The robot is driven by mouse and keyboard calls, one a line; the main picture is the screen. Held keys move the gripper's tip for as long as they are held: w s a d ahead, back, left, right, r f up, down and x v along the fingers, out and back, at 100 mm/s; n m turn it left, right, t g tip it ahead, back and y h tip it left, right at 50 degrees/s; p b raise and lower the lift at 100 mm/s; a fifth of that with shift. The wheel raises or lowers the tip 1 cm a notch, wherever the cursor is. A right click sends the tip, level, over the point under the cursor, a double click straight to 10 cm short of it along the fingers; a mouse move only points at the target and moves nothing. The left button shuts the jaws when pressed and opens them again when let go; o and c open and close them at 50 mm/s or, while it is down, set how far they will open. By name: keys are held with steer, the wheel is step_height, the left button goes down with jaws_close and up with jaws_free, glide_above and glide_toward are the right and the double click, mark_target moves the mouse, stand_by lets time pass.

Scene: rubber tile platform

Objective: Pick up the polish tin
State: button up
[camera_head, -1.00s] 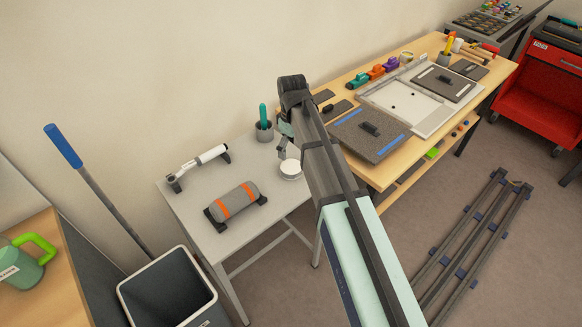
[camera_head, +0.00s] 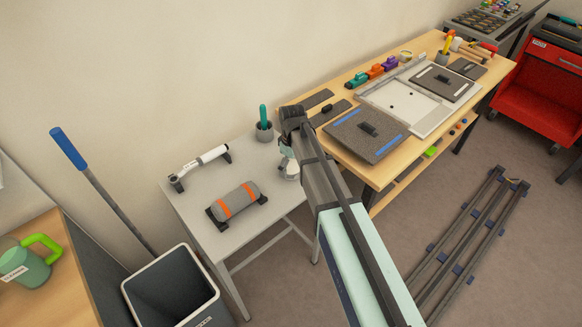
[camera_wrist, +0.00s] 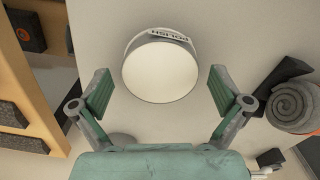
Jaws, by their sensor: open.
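The polish tin (camera_wrist: 160,72) is a round white tin with a label reading "POLISH" on its side. In the wrist view it stands on the grey table, centred between and just beyond my open fingers. In the head view the tin (camera_head: 291,171) is mostly hidden behind my gripper (camera_head: 288,163), near the table's right edge. In the wrist view my gripper (camera_wrist: 158,92) has its green-padded fingers spread wide, one on each side of the tin, with clear gaps and no visible contact.
On the grey table (camera_head: 225,164) lie a grey roll with orange bands (camera_head: 237,201), a white roller tool (camera_head: 200,165) and a dark cup with a green handle (camera_head: 264,130). The wooden workbench (camera_head: 365,177) adjoins at right. A bin (camera_head: 172,285) stands in front.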

steer(key=c, duration=1.3)
